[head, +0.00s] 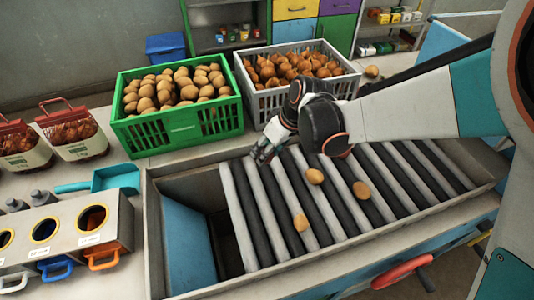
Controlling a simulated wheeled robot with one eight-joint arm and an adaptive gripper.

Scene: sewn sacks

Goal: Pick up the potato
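Three loose potatoes lie on the roller bed (466,186): one potato (314,176) near the middle, one potato (361,190) to its right, and one potato (300,222) nearer the front edge. A green crate (180,127) at the back is heaped with potatoes (188,92). My gripper (262,154) is over the back left part of the rollers, just in front of the crates and apart from the loose potatoes. Its fingers point down and left. They are small here, so I cannot tell whether they are open. No potato shows between them.
A grey crate (258,107) of brown onion-like produce stands behind my arm. A round brown item (372,71) lies to its right. Left of the rollers is an open chute (190,240). A blue scoop (115,178), net bags (75,137) and a box with round openings (70,232) stand at left.

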